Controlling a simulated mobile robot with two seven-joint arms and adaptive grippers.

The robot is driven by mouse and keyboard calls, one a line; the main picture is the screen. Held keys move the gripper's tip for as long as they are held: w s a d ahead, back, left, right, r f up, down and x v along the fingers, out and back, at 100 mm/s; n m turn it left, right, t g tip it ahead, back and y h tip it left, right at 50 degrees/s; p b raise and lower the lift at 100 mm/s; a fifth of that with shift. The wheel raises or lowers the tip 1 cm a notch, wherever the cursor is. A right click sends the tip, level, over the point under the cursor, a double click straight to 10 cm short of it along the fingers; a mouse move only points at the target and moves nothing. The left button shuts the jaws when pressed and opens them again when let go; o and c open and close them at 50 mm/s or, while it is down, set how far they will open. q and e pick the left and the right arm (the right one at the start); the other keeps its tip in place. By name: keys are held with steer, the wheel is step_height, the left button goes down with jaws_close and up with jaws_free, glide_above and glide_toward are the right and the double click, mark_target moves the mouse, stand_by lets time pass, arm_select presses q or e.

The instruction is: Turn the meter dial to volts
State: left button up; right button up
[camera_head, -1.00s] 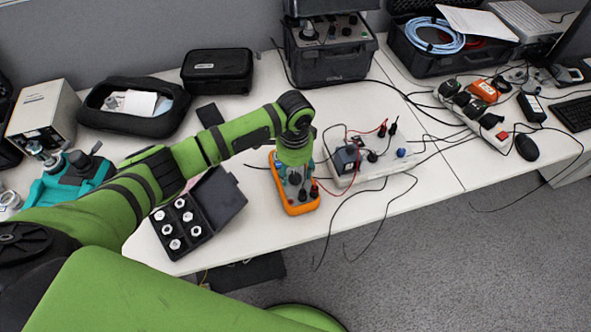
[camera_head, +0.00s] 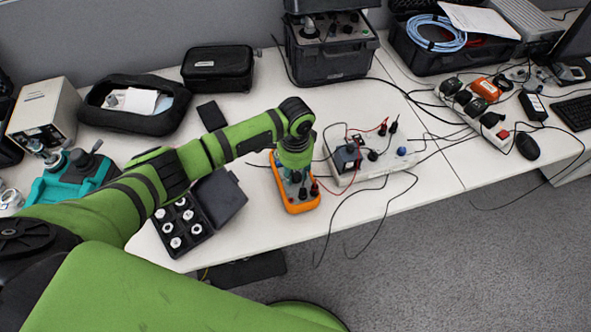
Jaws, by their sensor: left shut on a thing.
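The meter (camera_head: 302,206) has an orange case and lies on the white table, left of the white board with wires. My left gripper (camera_head: 297,181) is above the meter, pointing down onto its face. The gripper is shut on the meter dial, which is mostly hidden beneath it. The dial's pointer and markings are too small and covered to read. Dark plugs show at the lower part of the meter. My right gripper is not in view.
A white board (camera_head: 348,178) with a dark block and wires stands close right of the meter. An open black case (camera_head: 190,243) of metal parts lies left. A teal device (camera_head: 52,192) is further left. Loose cables hang over the table's front edge.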

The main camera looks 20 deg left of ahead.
arm_select(q)
steer(key=n+p, duration=0.3)
steer(key=shift+s+r, duration=0.15)
steer(key=n+p, duration=0.2)
steer(key=shift+n+p, duration=0.4)
steer(key=shift+f+n+p, duration=0.2)
steer(key=shift+n+p, duration=0.25)
steer(key=shift+n, duration=0.35)
steer(key=o, duration=1.2)
steer(key=shift+c, duration=0.2)
